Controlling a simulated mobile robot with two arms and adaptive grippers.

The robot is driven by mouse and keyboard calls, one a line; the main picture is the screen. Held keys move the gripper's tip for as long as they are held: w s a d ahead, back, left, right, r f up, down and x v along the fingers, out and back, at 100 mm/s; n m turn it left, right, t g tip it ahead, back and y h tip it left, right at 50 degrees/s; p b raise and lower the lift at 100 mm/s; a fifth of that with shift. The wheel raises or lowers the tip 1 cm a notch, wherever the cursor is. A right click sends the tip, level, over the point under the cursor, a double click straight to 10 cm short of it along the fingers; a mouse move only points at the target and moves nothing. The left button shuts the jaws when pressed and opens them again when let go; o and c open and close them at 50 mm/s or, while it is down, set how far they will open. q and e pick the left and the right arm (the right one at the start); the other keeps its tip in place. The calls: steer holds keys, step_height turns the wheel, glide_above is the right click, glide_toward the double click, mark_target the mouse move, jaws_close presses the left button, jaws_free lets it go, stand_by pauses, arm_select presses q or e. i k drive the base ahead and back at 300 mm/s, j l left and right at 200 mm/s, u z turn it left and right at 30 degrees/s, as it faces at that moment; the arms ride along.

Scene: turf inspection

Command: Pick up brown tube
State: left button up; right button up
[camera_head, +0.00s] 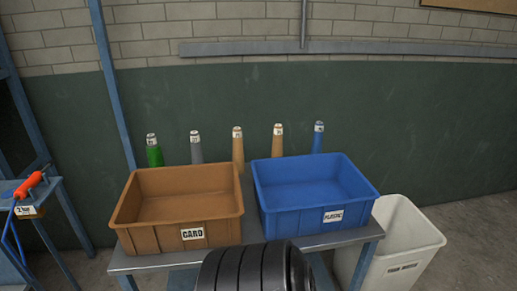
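Two tan-brown tubes stand behind the bins. One tan-brown tube (238,150) is in the middle of the row, behind the gap between the bins. The other tan-brown tube (277,140) is just right of it, behind the blue bin. Both look upright, with pale labels near their tops. Their lower ends are hidden by the bins. I cannot tell which of the two is the brown tube. Neither of my grippers is in view.
A green tube (154,154), a grey tube (196,150) and a blue tube (318,139) share the row. A brown CARD bin (155,236) and a blue PLASTIC bin (300,222) stand in front on a metal table (342,237). A white waste bin (412,250) stands right.

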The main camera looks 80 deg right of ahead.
mark_target(277, 152)
steer(key=z, duration=2.9)
steer(key=i+l, duration=0.15)
steer(key=l, duration=0.25)
steer(key=i+l, duration=0.15)
steer(key=l, duration=0.25)
steer(key=i+l, duration=0.2)
steer(key=l, duration=0.2)
